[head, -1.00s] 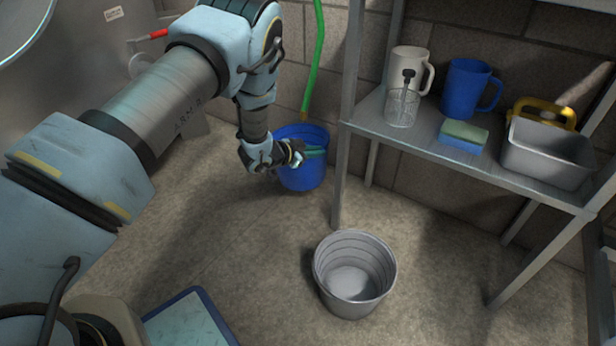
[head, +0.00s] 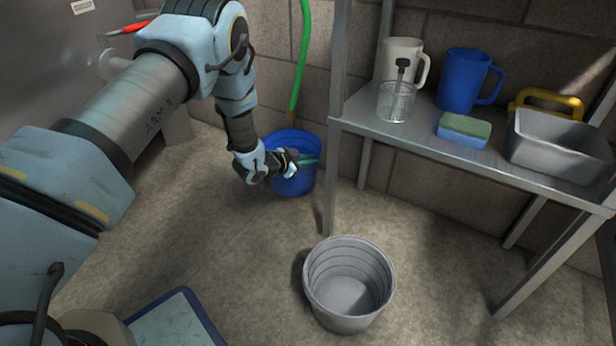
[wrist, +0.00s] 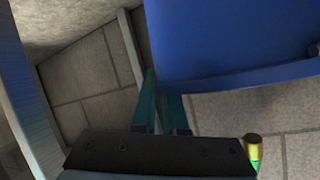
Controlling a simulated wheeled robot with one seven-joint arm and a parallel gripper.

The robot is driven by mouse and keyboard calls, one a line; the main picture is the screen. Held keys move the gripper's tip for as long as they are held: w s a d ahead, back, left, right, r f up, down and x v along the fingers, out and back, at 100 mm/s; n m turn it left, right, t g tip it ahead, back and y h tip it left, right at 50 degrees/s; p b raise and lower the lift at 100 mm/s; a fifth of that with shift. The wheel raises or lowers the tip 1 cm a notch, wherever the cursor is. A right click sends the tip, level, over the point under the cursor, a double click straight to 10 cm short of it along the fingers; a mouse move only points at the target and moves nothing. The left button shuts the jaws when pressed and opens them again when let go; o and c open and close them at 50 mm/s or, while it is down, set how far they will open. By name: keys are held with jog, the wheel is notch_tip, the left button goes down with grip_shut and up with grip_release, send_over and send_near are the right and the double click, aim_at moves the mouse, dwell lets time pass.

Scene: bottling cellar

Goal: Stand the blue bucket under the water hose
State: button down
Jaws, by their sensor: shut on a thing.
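The blue bucket (head: 291,187) is upright near the wall, left of the shelf's front leg. My gripper (head: 308,161) is shut on its rim at the near side. In the wrist view the bucket (wrist: 230,40) fills the upper right beside the teal fingers (wrist: 165,115). The green water hose (head: 303,50) hangs down the wall, and its brass-coloured end (head: 293,103) shows just above the bucket's back rim. The hose end also shows in the wrist view (wrist: 252,142). I cannot tell whether the bucket's base touches the floor.
A grey bucket (head: 348,325) stands on the open floor in front. The metal shelf (head: 415,136) at right bears a white jug (head: 403,60), a blue jug (head: 465,80), a clear beaker (head: 397,103), a sponge (head: 463,130) and a grey tub (head: 556,150). A blue-edged panel (head: 175,322) lies lower left.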

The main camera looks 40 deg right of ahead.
notch_tip(320, 180, down, 4)
jog(key=shift+f+b, duration=0.1)
jog(key=shift+b, duration=0.85)
jog(key=shift+f, duration=0.2)
jog(key=c, duration=1)
grip_release()
jog(key=shift+o, duration=0.2)
jog(key=p+v, duration=0.5)
jog(key=v, duration=0.7)
jog(key=shift+r, duration=0.2)
